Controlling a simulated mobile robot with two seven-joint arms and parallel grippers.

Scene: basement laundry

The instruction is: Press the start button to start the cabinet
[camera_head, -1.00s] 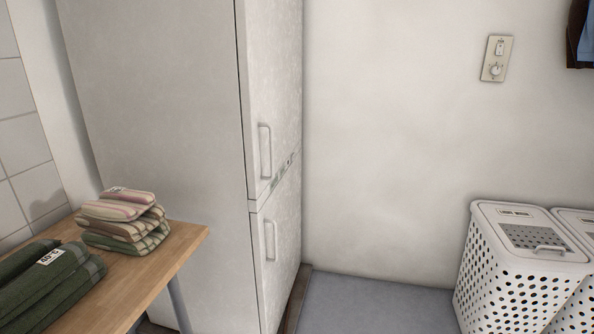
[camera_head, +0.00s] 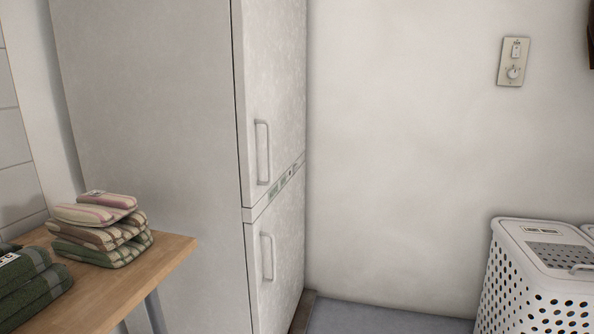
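A tall white cabinet (camera_head: 150,140) stands at the left against the back wall. Its front faces right and is seen at a steep angle. It has an upper door with a vertical handle (camera_head: 262,152) and a lower door with another handle (camera_head: 268,257). Both doors look shut. Between the doors runs a narrow strip (camera_head: 284,181) with small dark markings, too small to tell whether one is a start button. Neither of my grippers is in view.
A wooden table (camera_head: 165,262) with folded striped towels (camera_head: 100,228) and dark green towels (camera_head: 30,290) stands at the lower left, in front of the cabinet's side. White laundry baskets (camera_head: 535,275) stand at the right. A wall switch plate (camera_head: 513,62) is above. Grey floor (camera_head: 380,318) shows between.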

